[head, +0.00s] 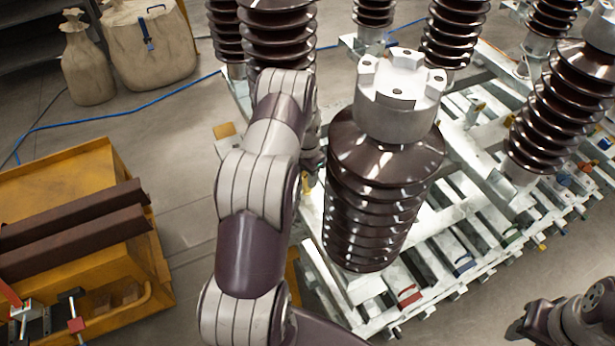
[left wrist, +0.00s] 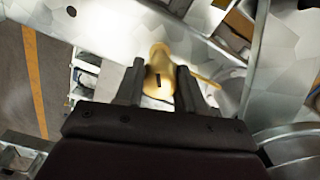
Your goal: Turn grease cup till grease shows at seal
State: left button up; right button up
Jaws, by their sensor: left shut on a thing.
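A brass-yellow grease cup (left wrist: 158,58) with a small dark slot mark stands between the two dark fingers of my left gripper (left wrist: 160,72) in the left wrist view. The gripper is shut on the cup. A thin yellow lever or rod sticks out to the cup's right. Behind it are pale galvanized steel parts (left wrist: 110,30). In the head view my left arm reaches in front of the brown ribbed insulators and hides most of its own gripper. I cannot make out the seal or any grease. Only part of my right arm shows at the bottom right; its gripper is not visible.
A large brown insulator (head: 375,200) with a metal cap (head: 400,95) stands just right of my left arm. More insulators stand on the galvanized frame (head: 440,240). A yellow bench (head: 75,165) with brown bars is at left. Sacks (head: 150,45) and a blue hose (head: 120,112) lie behind.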

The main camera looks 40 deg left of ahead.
pick_arm(q)
jog(key=m+b, duration=0.1)
jog(key=m, duration=0.3)
jog(key=shift+m, duration=0.3)
jog(key=shift+a+m, duration=0.1)
jog(key=shift+m, duration=1.6)
jog(key=shift+r, duration=0.1)
jog(key=o, duration=1)
jog(key=shift+a, duration=0.15)
jog(key=shift+o, duration=0.2)
jog(key=shift+s+b, duration=0.1)
jog(key=shift+b, duration=0.2)
jog(key=shift+r, duration=0.25)
notch_tip(320, 180, up, 12)
jog(key=b, duration=0.1)
jog(key=shift+r, duration=0.15)
jog(key=shift+s, duration=0.1)
